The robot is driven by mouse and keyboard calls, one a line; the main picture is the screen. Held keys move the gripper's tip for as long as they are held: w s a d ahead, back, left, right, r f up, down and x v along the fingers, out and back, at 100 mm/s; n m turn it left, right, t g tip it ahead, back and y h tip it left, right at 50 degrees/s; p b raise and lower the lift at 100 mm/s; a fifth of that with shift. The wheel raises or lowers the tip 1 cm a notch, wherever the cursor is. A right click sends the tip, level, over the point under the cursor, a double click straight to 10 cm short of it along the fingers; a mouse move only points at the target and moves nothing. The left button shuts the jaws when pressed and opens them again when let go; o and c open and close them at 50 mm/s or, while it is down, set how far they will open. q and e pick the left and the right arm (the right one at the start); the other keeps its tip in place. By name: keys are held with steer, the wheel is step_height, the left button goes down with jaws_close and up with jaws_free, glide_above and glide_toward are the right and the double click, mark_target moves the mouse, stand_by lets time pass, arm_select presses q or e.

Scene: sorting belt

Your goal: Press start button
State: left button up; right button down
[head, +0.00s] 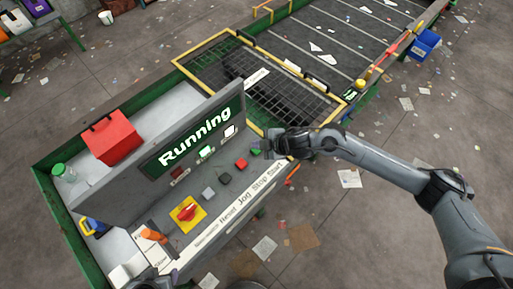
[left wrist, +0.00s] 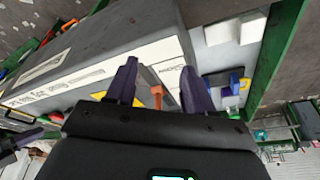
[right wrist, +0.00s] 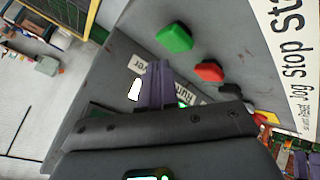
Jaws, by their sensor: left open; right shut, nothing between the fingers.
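The grey console carries a row of buttons beside printed labels. The green start button (head: 255,152) is at the far right end, by the "Start" label. It also shows in the right wrist view (right wrist: 174,37). The red stop button (head: 241,163) is beside it. The display (head: 197,137) reads "Running". My right gripper (head: 263,146) is shut and empty, close to the green button; in the right wrist view its fingers (right wrist: 157,85) look apart from the button. My left gripper (left wrist: 160,85) is open, near the console's lower left end, with an orange handle (left wrist: 157,92) showing between its fingers.
A black button (head: 225,178), a grey button (head: 208,193) and a red knob on a yellow plate (head: 187,211) continue the row. A red box (head: 111,137) stands behind the console. A yellow-framed grate (head: 285,100) and conveyor lie beyond. Scraps litter the floor.

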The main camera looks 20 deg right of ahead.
mark_target(257, 153)
steer(key=shift+r+p, duration=2.1)
steer(key=shift+r, duration=0.3)
steer(key=shift+f, duration=0.1)
steer(key=shift+a, duration=0.1)
steer(key=shift+s+a, duration=0.25)
steer(key=shift+a, duration=0.05)
steer(key=s+a+r+m+t+h+p, duration=0.1)
steer(key=s+a+r+m, duration=0.2)
steer(key=s+a+m, duration=0.4)
steer(key=s+d+m+g+h, duration=0.2)
steer(key=s+d, duration=0.4)
steer(key=s, duration=0.4)
steer(key=s+d+m+g+h+p, duration=0.1)
steer(key=s+d+m, duration=0.4)
steer(key=s, duration=0.5)
steer(key=shift+s+d+f+g+h+p, duration=0.35)
steer(key=shift+d+g+h, duration=0.25)
steer(key=shift+d+g, duration=0.3)
